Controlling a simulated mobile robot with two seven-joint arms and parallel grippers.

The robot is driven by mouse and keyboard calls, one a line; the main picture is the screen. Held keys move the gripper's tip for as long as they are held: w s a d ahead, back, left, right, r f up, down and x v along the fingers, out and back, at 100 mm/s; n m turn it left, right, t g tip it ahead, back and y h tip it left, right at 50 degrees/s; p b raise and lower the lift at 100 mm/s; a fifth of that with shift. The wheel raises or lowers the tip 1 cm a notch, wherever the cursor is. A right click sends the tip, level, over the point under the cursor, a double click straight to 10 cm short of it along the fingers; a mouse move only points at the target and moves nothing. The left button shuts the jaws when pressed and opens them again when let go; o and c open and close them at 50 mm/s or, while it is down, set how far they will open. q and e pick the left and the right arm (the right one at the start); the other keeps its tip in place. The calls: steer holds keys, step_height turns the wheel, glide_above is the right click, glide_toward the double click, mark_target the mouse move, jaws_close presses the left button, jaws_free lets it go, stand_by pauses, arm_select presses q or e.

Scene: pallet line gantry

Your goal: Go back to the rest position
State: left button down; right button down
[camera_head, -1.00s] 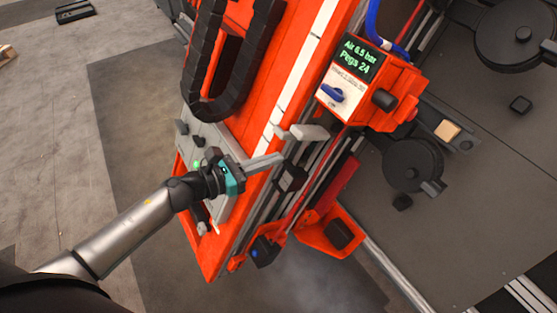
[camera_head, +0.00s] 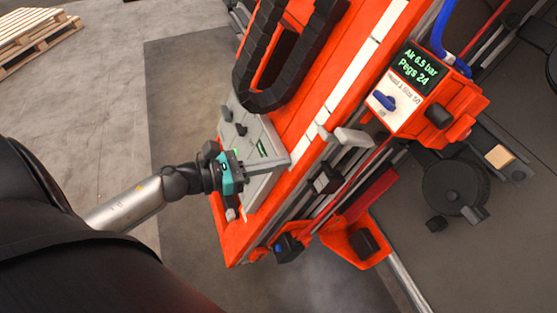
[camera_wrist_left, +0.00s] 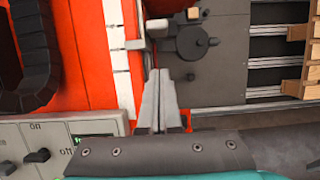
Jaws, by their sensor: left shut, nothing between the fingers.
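My left gripper (camera_head: 272,166) is in front of the orange gantry frame (camera_head: 352,62), its fingers shut and empty. Its teal and black wrist overlaps the grey switch panel (camera_head: 258,140) in the head view. In the left wrist view the closed grey fingers (camera_wrist_left: 158,100) show at the centre, with the gantry's white strip and orange face to the left. Whether the fingers touch anything cannot be told. My right gripper is not in view.
A display box (camera_head: 418,95) reads "Pegs 24" and carries a blue knob. A black cable chain (camera_head: 262,95) hangs on the gantry. A wooden pallet (camera_head: 35,30) lies on the floor at the upper left. Open floor (camera_head: 100,120) lies left of the gantry.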

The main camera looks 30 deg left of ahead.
arm_select(q)
steer(key=a+f+n+t+y, duration=0.1)
steer(key=a+f+n+y, duration=0.45)
steer(key=f+n, duration=0.6)
steer(key=s+a+f+n+g+y, duration=0.1)
steer(key=s+f+n+g+y, duration=0.1)
steer(key=s+f+n, duration=0.4)
steer(key=s+a+f+n+g+y, duration=0.1)
steer(key=s+f+n+g+y, duration=0.1)
steer(key=f+n, duration=0.7)
steer(key=s+d+f+n+g, duration=0.4)
steer(key=s+f+n, duration=0.3)
steer(key=s, duration=0.5)
steer(key=s+d+f+n+g, duration=0.4)
steer(key=s+d+f+n, duration=0.2)
steer(key=s+f, duration=0.3)
steer(key=s+n, duration=0.1)
steer(key=s, duration=0.3)
steer(key=shift+d+f+n+g, duration=0.2)
steer(key=shift+f+n+g, duration=0.05)
steer(key=shift+n+g, duration=0.15)
steer(key=shift+y, duration=0.25)
